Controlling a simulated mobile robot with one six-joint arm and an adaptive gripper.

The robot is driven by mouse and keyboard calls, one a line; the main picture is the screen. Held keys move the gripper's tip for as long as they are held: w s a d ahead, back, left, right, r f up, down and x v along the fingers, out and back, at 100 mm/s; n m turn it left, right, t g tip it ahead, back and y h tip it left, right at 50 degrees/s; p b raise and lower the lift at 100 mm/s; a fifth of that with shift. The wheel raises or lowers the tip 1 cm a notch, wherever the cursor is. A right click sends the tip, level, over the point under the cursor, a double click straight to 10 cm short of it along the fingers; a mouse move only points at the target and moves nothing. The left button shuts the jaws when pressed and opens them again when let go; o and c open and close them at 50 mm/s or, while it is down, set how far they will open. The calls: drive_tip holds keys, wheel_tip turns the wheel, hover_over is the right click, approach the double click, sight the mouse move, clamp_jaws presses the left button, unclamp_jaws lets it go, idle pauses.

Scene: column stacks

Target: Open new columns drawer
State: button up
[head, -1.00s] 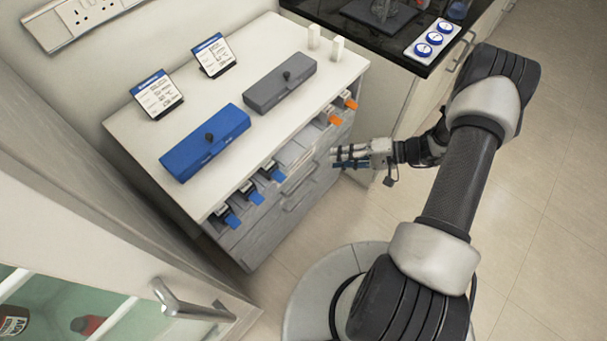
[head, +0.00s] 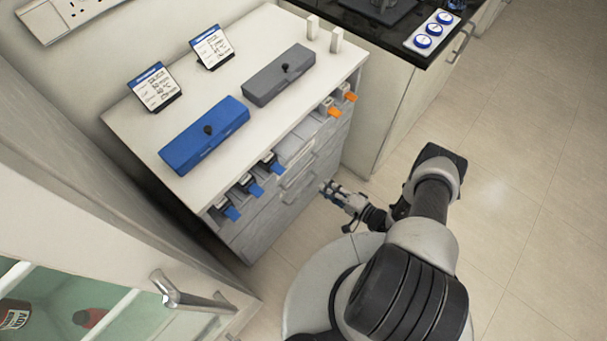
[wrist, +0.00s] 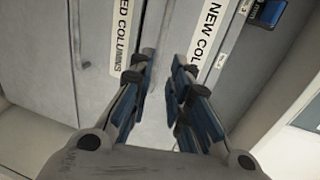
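The new columns drawer (head: 306,164) is the upper drawer under the column slots of the white-topped cabinet. It looks closed, its front flush. Its label, "NEW COL…" (wrist: 208,38), is partly cut off in the wrist view. My gripper (head: 326,187) is in front of the drawer fronts. In the wrist view, my gripper (wrist: 162,68) has its two blue-padded fingers apart, with a strip of grey drawer front and a pale vertical bar, perhaps the handle, between them. I cannot tell whether the fingers touch it. Nothing is held.
The drawer labelled "…ED COLUMNS" (wrist: 120,38) is beside it, left in the wrist view. Columns with blue ends (head: 254,188) and orange ends (head: 334,111) stick out above the drawers. A glass-door cabinet handle (head: 190,301) is near left. Floor (head: 520,220) at right is clear.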

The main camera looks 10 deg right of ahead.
sight(304, 173)
drive_tip(key=b+x, duration=0.2)
drive_tip(key=x, duration=0.9)
drive_tip(key=shift+w+a+b, duration=0.2)
drive_tip(key=shift+w+b, duration=0.1)
drive_tip(key=shift+b, duration=0.05)
drive_tip(key=shift+c, duration=0.3)
clamp_jaws()
